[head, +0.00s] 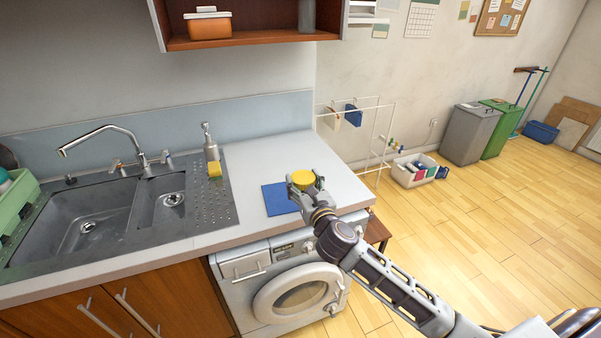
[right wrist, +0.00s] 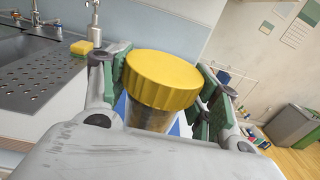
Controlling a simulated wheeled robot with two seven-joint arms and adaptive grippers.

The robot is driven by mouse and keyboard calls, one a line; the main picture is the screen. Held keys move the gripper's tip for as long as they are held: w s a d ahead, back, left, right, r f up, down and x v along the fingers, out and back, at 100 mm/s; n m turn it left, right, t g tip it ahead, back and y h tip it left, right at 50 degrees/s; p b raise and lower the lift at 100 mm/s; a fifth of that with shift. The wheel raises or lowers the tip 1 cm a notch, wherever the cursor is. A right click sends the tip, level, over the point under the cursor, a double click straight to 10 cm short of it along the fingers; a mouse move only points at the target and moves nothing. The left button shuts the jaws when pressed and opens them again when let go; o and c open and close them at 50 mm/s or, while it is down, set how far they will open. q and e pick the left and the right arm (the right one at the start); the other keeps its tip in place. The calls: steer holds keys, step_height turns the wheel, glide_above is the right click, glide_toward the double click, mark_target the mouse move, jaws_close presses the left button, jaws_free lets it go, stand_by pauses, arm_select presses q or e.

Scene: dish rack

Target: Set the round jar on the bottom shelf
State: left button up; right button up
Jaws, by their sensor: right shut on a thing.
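The round jar has a ribbed yellow lid (head: 303,177). My right gripper (head: 302,188) is shut on it, above or at the blue mat (head: 277,199) on the counter near its right end. In the right wrist view the jar (right wrist: 163,82) stands upright between the two fingers, with its clear lower body partly hidden by the gripper. I cannot tell whether the jar touches the counter. The wall shelf (head: 255,38) at the top has a reddish-brown bottom board; its upper part is cut off. My left gripper is not in view.
An orange-brown container (head: 208,23) and a grey canister (head: 306,15) stand on the shelf. A soap bottle (head: 210,142), yellow sponge (head: 214,169), tap (head: 115,142) and sink (head: 95,215) are left of the jar. The washing machine (head: 285,285) is below. The back counter is clear.

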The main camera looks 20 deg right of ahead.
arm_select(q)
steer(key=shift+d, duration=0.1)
arm_select(e)
steer(key=s+f, duration=0.6)
steer(key=f, duration=0.5)
steer(key=shift+d+f, duration=0.25)
steer(key=shift+f, duration=0.05)
